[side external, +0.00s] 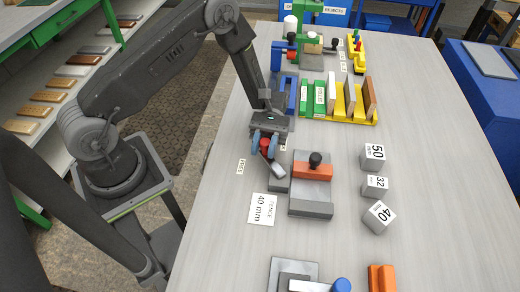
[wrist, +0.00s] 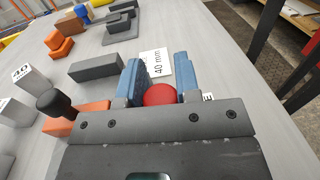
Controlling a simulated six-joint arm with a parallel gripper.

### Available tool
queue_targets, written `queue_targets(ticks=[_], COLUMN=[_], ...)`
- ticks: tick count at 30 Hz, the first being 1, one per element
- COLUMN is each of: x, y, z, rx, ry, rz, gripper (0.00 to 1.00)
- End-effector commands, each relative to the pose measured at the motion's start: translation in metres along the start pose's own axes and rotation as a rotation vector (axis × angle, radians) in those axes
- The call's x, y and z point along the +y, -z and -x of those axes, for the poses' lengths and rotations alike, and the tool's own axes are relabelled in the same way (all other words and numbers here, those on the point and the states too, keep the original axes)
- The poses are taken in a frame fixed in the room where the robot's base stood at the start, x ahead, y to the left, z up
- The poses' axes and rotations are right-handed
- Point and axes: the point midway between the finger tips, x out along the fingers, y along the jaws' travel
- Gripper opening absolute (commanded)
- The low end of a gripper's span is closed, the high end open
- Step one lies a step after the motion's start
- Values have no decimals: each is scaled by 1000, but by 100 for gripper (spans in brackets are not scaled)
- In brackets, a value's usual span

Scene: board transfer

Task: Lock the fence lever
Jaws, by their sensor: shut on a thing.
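The fence lever shows as a red knob (side external: 266,144) on a short grey arm at the left side of the fence fixture. My gripper (wrist: 160,72) has its blue fingers on both sides of the red knob (wrist: 160,95), shut on it. In the side view my gripper (side external: 265,147) points down and partly hides the lever. The fixture has a grey base (side external: 311,208), an orange block (side external: 312,171) and a black knob (side external: 315,159). A card reading "FENCE 40 mm" (side external: 264,209) lies in front of the lever. A small "FREE" label (side external: 240,166) lies left of it.
Blocks marked 50 (side external: 373,158), 32 (side external: 374,187) and 40 (side external: 379,217) stand right of the fixture. A yellow rack (side external: 350,116) with upright boards is behind. A grey fixture with a blue knob (side external: 341,285) and an orange block (side external: 382,279) are at the front.

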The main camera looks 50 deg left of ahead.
Motion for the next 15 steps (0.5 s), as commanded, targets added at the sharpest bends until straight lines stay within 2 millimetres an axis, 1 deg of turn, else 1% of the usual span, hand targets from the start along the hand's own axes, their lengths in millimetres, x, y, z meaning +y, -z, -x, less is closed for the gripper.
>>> queue_targets(ticks=[6, 15], x=[6, 11], y=[0, 0], z=[7, 12], rx=[-1, -2], ry=[155, 274], rz=[0, 0], gripper=[0, 0])
